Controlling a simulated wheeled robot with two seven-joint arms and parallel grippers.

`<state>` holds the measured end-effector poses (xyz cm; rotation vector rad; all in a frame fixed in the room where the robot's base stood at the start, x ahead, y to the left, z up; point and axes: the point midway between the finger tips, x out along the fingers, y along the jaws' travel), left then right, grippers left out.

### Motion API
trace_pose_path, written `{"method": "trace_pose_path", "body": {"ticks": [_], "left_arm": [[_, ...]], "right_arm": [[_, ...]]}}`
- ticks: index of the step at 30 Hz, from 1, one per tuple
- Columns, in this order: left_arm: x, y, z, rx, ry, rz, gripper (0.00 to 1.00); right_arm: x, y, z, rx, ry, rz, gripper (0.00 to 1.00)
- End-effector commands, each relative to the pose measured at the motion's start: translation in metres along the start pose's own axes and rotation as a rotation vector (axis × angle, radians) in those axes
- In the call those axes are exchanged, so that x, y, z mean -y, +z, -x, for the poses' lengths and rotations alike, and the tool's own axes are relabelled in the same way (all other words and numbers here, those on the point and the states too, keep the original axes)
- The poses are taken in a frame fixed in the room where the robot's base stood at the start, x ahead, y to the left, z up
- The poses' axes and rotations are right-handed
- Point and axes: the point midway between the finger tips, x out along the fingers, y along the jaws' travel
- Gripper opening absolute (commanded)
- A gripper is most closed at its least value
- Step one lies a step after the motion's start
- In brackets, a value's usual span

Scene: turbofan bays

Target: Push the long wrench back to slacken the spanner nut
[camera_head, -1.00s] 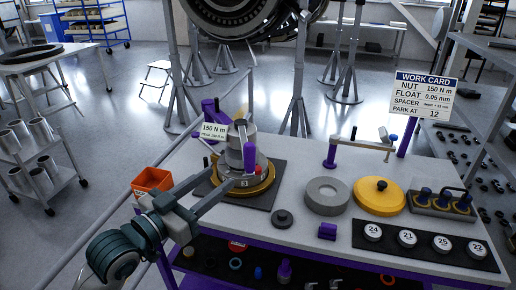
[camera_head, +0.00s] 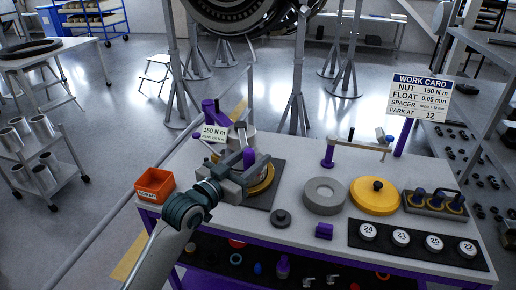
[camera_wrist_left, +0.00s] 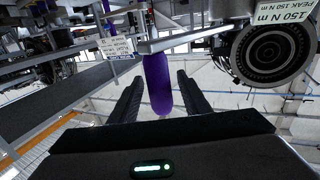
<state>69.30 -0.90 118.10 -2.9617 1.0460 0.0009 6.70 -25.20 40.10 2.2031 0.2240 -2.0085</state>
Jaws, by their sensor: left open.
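The long wrench's upright purple grip (camera_head: 249,157) stands over the bearing fixture at the left of the bench; in the left wrist view the purple grip (camera_wrist_left: 157,82) joins a grey bar (camera_wrist_left: 185,39). My left gripper (camera_head: 252,150) is open, with the grip between its fingers. In the left wrist view my left gripper (camera_wrist_left: 156,76) shows a gap on both sides of the grip. The fixture's yellow ring (camera_head: 264,182) is partly covered by my gripper. I cannot make out the spanner nut. A label (camera_head: 215,133) reads 150 N m. My right gripper is out of view.
An orange bin (camera_head: 154,185) stands at the bench's left corner. A small dark knob (camera_head: 281,218), a grey ring (camera_head: 324,195), a yellow disc (camera_head: 377,196) and a tray of numbered pucks (camera_head: 420,255) lie to the right. The work card (camera_head: 420,97) stands behind.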

Motion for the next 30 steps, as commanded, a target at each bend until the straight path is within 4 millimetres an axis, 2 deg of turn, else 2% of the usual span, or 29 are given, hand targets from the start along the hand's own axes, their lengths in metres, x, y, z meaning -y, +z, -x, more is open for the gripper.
{"method": "trace_pose_path", "body": {"ticks": [3, 7, 18, 19, 24, 30], "left_arm": [[0.000, -0.001, -0.014, 0.001, 0.001, 0.002, 0.43], [0.000, -0.001, -0.023, 0.000, 0.001, 0.001, 0.43], [0.000, 0.000, -0.026, -0.001, 0.001, 0.000, 0.43], [0.000, 0.000, -0.026, -0.001, 0.001, 0.000, 0.41], [0.000, 0.000, -0.026, -0.001, 0.000, 0.000, 0.00], [0.000, 0.001, -0.028, 0.000, 0.002, 0.000, 0.00]], "right_arm": [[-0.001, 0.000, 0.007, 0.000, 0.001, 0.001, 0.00], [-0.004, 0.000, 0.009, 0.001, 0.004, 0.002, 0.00], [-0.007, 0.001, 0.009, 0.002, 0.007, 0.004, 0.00], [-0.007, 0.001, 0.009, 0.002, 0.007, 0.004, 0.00], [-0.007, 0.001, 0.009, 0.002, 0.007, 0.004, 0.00], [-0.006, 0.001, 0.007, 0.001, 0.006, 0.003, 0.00]]}}
